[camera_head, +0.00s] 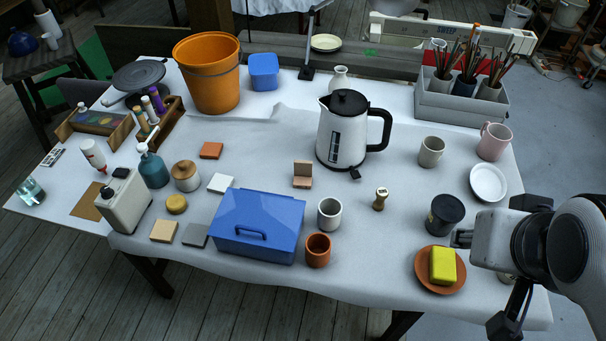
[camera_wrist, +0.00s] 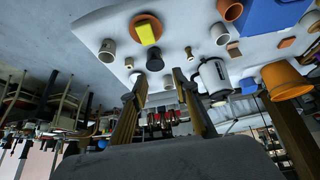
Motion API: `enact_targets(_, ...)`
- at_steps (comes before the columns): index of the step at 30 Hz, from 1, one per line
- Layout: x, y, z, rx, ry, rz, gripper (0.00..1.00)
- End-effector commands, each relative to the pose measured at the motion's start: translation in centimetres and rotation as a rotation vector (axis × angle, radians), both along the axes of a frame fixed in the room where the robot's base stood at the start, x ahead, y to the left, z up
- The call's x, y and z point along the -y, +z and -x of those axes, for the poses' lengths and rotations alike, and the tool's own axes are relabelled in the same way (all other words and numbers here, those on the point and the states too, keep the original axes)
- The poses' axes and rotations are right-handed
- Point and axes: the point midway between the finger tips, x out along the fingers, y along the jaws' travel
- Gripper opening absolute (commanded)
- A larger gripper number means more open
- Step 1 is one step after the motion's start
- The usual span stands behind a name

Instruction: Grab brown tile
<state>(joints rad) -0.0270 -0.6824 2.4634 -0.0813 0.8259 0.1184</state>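The brown tile (camera_head: 302,183) lies on the white-covered table, left of the kettle's base and behind the grey-white cup. A similar brown piece stands upright at its back edge. In the wrist view, which is upside down, a small brown block (camera_wrist: 233,48) shows near the kettle. My gripper (camera_wrist: 160,75) is open, its two fingers spread with nothing held between them. In the head view my arm comes in at the right edge, over the table's right side beside the yellow sponge, well apart from the brown tile; its fingertips are hard to make out there.
The kettle (camera_head: 342,132), blue box (camera_head: 257,228), grey-white cup (camera_head: 329,213) and terracotta cup (camera_head: 318,250) stand around the tile. An orange-red tile (camera_head: 211,150) and white tile (camera_head: 221,183) lie to the left. A dark jar (camera_head: 445,214) and stamp (camera_head: 380,199) stand right of it.

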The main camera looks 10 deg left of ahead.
Motion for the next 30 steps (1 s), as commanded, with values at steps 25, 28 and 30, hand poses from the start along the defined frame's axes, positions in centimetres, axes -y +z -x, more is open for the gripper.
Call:
enact_targets(25, -5.0, 5.4, -22.7, 0.364, -0.023, -0.036, 0.29)
enact_targets(28, -6.7, 5.4, -25.0, 0.395, 0.017, -0.051, 0.29)
enact_targets(30, -8.0, 5.3, -26.6, 0.413, 0.049, -0.062, 0.29)
